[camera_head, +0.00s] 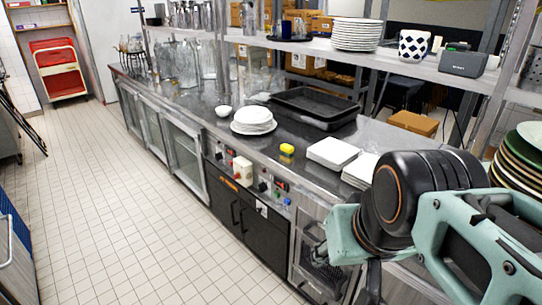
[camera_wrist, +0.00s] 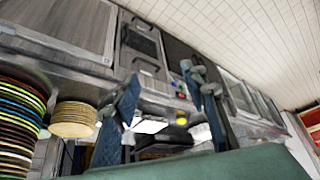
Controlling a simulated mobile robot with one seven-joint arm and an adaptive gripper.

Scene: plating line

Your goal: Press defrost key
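In the head view, a control panel (camera_head: 266,185) runs along the counter front, with dark knobs, small red displays and a blue button (camera_head: 287,201). No label is readable, so I cannot tell which control is the defrost key. In the wrist view the panel (camera_wrist: 181,88) is small and tilted, seen beyond and between the fingers. My gripper (camera_wrist: 165,85) is open, its two dark fingers apart with nothing held. It appears clear of the panel. In the head view my arm hides much of the lower right.
The steel counter holds white plates (camera_head: 254,121), a black tray (camera_head: 314,107), a yellow sponge-like item (camera_head: 287,149) and square white plates (camera_head: 332,153). Stacked coloured plates (camera_head: 515,170) stand at the right. A shelf (camera_head: 350,52) hangs above. The tiled floor (camera_head: 120,200) at left is clear.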

